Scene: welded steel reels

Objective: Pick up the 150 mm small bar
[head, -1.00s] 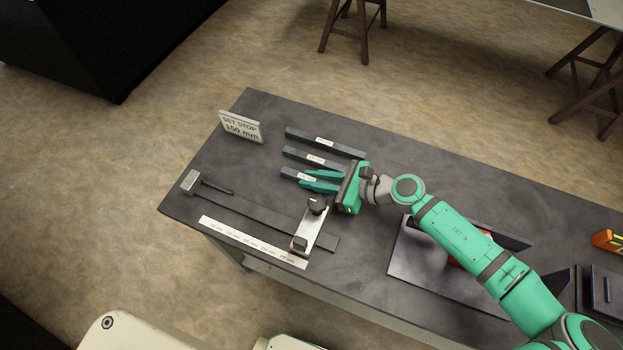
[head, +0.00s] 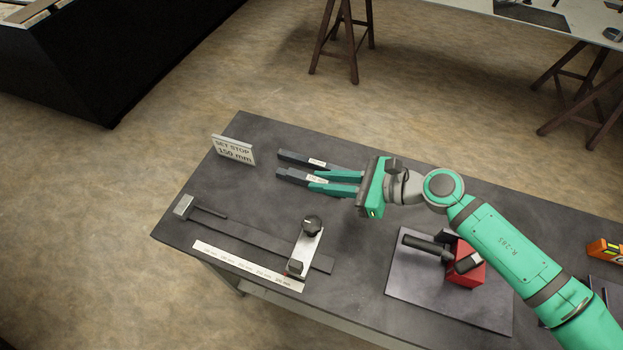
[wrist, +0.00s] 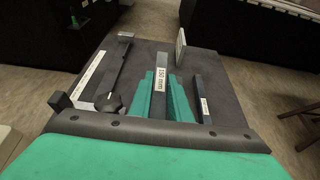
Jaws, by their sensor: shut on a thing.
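The 150 mm small bar (head: 291,176) is a dark bar with a white label. My gripper (head: 333,182) is shut on it, a green finger along each side. The bar points forward, past the fingertips, to the left in the head view. In the wrist view, the bar (wrist: 162,82) lies between the fingers (wrist: 162,100), and its label reads 150 mm. It appears raised slightly above the table; the gap under it is hard to tell. Its rear end is hidden by my gripper.
Another labelled bar (head: 297,158) lies just behind it on the dark table (head: 215,195). A "SET STOP 150 mm" sign (head: 233,149) stands at the back left. A stop with a black knob (head: 306,249) sits on a rail in front. A red vise (head: 467,266) stands to the right.

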